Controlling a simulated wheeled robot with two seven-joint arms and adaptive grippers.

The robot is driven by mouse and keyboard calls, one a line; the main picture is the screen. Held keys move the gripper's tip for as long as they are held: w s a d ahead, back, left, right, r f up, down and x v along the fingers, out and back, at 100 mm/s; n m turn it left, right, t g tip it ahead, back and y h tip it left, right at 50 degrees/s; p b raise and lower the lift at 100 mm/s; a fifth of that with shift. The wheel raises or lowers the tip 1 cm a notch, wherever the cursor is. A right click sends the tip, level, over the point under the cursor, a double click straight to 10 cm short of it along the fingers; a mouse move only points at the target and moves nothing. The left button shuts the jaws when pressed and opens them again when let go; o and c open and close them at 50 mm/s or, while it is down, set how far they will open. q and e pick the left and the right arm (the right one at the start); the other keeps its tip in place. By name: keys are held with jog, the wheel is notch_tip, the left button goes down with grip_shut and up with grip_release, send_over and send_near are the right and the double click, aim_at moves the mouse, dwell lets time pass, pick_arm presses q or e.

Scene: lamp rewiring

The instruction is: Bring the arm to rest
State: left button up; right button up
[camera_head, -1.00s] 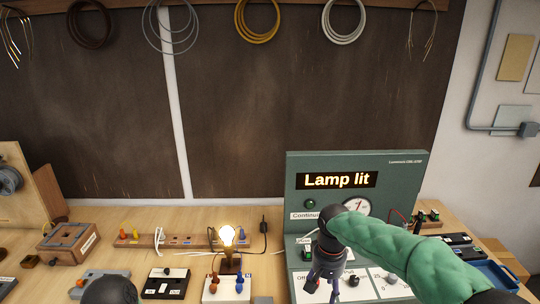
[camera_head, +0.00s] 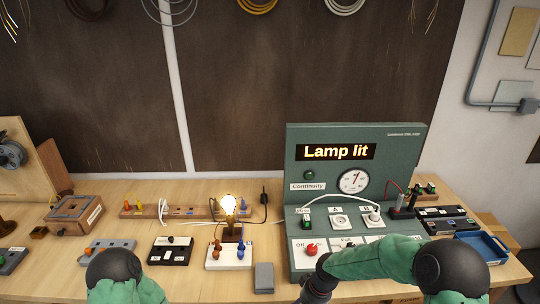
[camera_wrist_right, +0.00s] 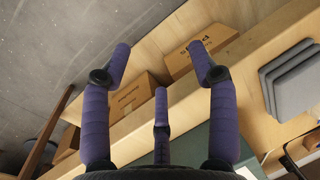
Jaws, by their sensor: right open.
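My right arm, in a green sleeve, comes in low from the right in the head view. Its dark wrist and gripper (camera_head: 315,288) hang at the bottom edge by the front of the test panel, fingertips out of frame. In the right wrist view the purple-padded fingers of my right gripper (camera_wrist_right: 160,68) are spread and empty, with nothing between them but background. My left arm shows only as a dark joint and green sleeve at the bottom left; its gripper is not in view. The lamp bulb (camera_head: 229,205) is lit, and the panel display (camera_head: 335,152) reads "Lamp lit".
The green test panel (camera_head: 400,150) stands right of centre, with a red knob (camera_head: 311,249) and sockets on its base. A grey block (camera_head: 264,278) lies beside it. A blue tray (camera_head: 482,246) is at the right. Cardboard boxes (camera_wrist_right: 200,50) on a wooden shelf show in the wrist view.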

jog(key=s+f+m+y, duration=0.1)
jog(key=s+f+m, duration=0.1)
jog(key=s+f, duration=1.4)
jog(key=s, duration=0.2)
jog(key=shift+s+a+f+t+b, duration=0.35)
jog(key=shift+s+a+f+t, duration=0.05)
